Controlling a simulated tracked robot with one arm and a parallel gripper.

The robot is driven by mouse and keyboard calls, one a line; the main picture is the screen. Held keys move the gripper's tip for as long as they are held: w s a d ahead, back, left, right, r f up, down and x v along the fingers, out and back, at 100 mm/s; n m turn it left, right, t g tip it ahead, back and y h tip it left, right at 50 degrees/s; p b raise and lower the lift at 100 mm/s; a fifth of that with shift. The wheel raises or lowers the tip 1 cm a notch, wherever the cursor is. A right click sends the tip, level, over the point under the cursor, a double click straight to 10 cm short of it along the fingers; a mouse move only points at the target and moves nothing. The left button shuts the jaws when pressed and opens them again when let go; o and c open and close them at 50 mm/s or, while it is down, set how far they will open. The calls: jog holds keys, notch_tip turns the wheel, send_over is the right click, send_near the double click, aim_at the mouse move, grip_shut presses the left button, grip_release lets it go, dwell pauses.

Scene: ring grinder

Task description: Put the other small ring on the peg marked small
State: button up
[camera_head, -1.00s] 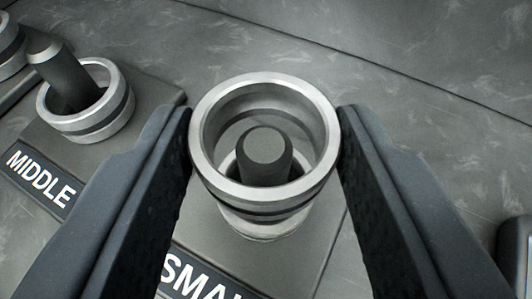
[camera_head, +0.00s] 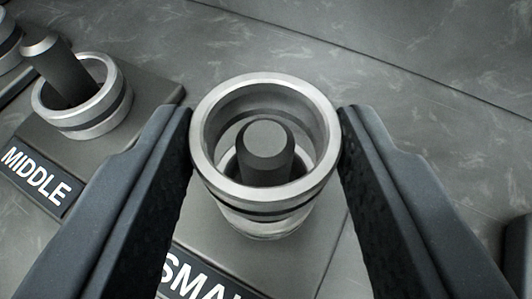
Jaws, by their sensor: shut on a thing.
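My gripper (camera_head: 266,145) is shut on a small silver ring (camera_head: 215,172) with a dark band, held level between its two dark fingers. The peg marked small (camera_head: 266,150), a dark post with a rounded top, shows through the ring's opening, a little below its centre. Another silver ring (camera_head: 262,226) sits low around this peg, partly hidden under the held ring. The held ring appears above the lower ring; whether the peg top is inside it or just below it I cannot tell. The "SMALL" label (camera_head: 200,277) is partly hidden by a finger.
To the left, the peg marked middle (camera_head: 62,72) stands with a silver ring (camera_head: 85,118) around it, on a base with the "MIDDLE" label (camera_head: 35,180). Part of another ring shows at the far left edge. The grey surface (camera_head: 400,130) behind and to the right is clear.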

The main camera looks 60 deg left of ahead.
jog(key=shift+f, duration=0.6)
jog(key=o, duration=0.7)
jog(key=shift+p+v, duration=2.45)
jog(key=shift+v, duration=3.1)
